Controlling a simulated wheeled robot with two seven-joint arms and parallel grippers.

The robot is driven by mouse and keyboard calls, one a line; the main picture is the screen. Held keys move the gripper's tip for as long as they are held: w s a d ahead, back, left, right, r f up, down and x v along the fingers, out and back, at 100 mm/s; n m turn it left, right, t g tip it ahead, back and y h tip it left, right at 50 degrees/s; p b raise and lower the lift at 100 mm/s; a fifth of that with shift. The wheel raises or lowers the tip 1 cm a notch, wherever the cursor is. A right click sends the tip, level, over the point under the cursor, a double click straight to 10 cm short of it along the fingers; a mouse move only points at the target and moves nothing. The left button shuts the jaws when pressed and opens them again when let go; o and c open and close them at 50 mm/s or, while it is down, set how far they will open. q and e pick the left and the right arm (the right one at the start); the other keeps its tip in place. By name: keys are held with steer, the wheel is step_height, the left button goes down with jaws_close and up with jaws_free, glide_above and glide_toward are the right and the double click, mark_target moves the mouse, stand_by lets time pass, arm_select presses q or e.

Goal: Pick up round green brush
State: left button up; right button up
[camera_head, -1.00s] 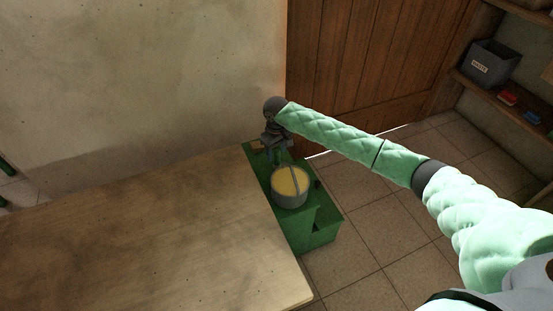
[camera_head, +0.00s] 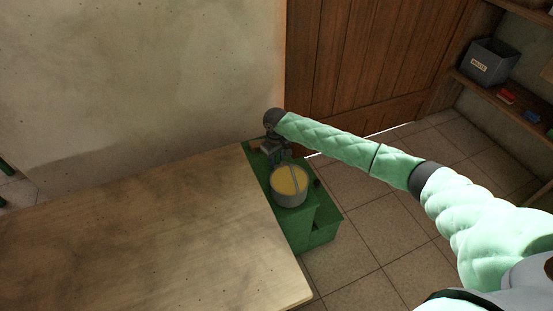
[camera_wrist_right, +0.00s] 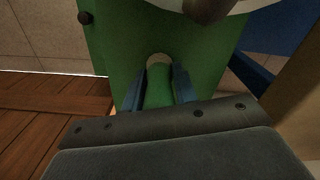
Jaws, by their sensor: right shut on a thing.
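My right gripper (camera_head: 277,154) is at the far end of the green stand (camera_head: 318,228), just behind the grey pot. In the right wrist view, the gripper (camera_wrist_right: 158,88) is shut on the round green brush (camera_wrist_right: 158,95), a green piece with a pale rounded end between the two bluish fingers. The green stand also fills the background there (camera_wrist_right: 120,45). In the head view the brush is too small and covered to make out. My left gripper is not in view.
A grey pot (camera_head: 288,199) with yellow contents and a bar across its top stands close to the gripper. A bare wooden table (camera_head: 150,230) adjoins the stand on the left. A wooden door (camera_head: 360,60) and a shelf with a grey bin (camera_head: 488,65) are behind and right.

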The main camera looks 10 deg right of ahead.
step_height(320, 180, up, 10)
steer(key=shift+f, duration=0.15)
stand_by(0.5)
stand_by(1.7)
